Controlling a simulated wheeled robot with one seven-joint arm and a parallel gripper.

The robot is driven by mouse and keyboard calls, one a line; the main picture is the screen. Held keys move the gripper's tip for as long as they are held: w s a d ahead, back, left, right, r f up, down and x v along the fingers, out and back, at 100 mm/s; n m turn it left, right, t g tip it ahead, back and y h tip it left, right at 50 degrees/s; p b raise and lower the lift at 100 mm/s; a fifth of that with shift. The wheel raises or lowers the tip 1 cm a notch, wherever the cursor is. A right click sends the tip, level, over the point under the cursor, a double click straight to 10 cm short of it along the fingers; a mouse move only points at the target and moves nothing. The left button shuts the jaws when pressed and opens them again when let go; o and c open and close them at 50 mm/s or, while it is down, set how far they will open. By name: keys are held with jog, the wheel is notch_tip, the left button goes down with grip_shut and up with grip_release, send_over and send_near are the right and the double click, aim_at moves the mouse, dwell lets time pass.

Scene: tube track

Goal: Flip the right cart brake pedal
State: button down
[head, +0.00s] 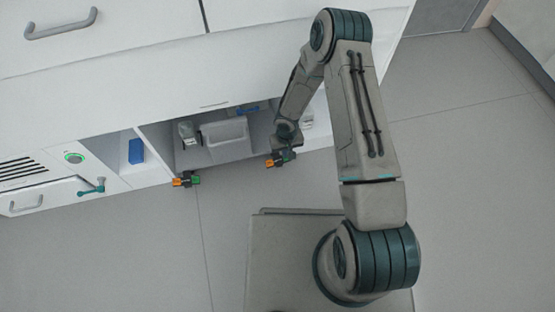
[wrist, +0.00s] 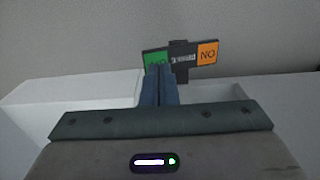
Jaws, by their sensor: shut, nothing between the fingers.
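The right cart brake pedal (head: 271,163) is a small dark lever at the cart's lower edge, with an orange half at left and its other half mostly hidden by my gripper (head: 287,153). In the wrist view the pedal (wrist: 183,58) shows a green half at left and an orange half at right, both lettered. My gripper's fingers (wrist: 159,72) are shut and empty, with their tips over the green half. I cannot tell whether they touch it. The left brake pedal (head: 186,181) shows orange and green and stands apart from my gripper.
The white cart's open shelf (head: 160,142) holds a grey bin (head: 226,138), a clear container (head: 188,132) and a blue box (head: 136,151). A teal-handled valve (head: 92,187) sticks out at far left. Grey floor (head: 150,260) is clear in front.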

jog(key=shift+f+b, duration=1.05)
jog(key=shift+f, duration=0.15)
dwell(0.3)
jog(key=shift+r+p, duration=2.3)
jog(key=shift+r, duration=1.3)
